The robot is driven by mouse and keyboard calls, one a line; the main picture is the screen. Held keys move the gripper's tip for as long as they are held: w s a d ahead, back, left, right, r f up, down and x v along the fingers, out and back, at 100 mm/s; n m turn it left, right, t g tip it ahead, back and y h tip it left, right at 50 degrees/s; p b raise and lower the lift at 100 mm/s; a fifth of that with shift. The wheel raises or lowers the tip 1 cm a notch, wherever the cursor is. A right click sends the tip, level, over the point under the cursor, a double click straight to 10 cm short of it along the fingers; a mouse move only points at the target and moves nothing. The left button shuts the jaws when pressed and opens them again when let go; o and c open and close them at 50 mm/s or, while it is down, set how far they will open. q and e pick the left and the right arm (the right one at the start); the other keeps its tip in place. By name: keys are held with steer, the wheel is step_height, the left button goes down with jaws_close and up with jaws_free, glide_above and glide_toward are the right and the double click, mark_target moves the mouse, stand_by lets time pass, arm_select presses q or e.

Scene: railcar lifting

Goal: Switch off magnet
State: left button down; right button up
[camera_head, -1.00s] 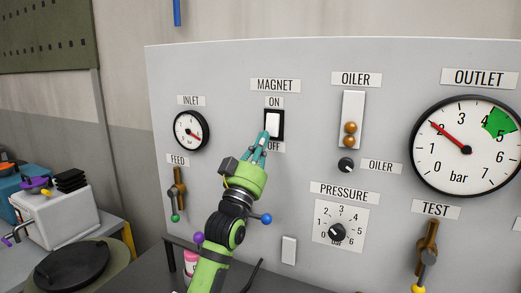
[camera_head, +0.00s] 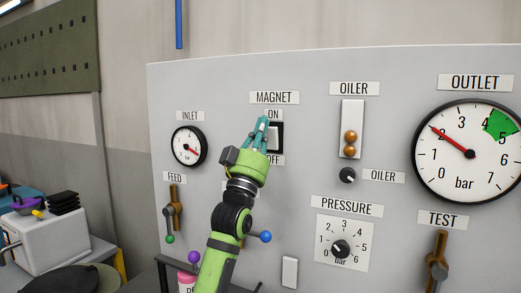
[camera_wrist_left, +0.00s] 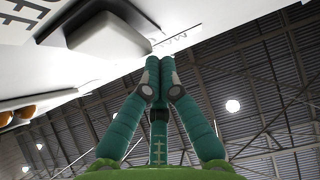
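The magnet switch (camera_head: 274,138) is a white rocker in a black frame on the grey panel, between the ON label (camera_head: 275,115) and the partly covered OFF label (camera_head: 276,160). My left gripper (camera_head: 262,122) has its teal fingertips together at the upper left of the switch, covering its left part. The left wrist view shows the rocker (camera_wrist_left: 110,38) up and left of the closed, empty fingertips (camera_wrist_left: 160,64). I cannot tell whether the fingertips touch the panel, nor which way the rocker is tipped. My right gripper is not in view.
Left of the switch are the inlet gauge (camera_head: 189,147) and feed valve (camera_head: 174,210). To the right are the oiler (camera_head: 352,115), the pressure knob (camera_head: 340,249), the outlet gauge (camera_head: 465,153) and the test valve (camera_head: 438,262). A bench with a white box (camera_head: 45,236) stands at left.

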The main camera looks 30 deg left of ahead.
arm_select(q)
steer(key=shift+w+d+r, duration=0.1)
steer(key=shift+w+r, duration=0.15)
steer(key=shift+r, duration=0.3)
steer(key=shift+w+d+r, duration=0.1)
steer(key=shift+w+r, duration=0.15)
steer(key=shift+r, duration=0.3)
steer(key=shift+s+r, duration=0.1)
steer(key=shift+r, duration=0.3)
steer(key=shift+s+a+r, duration=0.15)
steer(key=shift+s+r, duration=0.05)
steer(key=shift+w, duration=0.1)
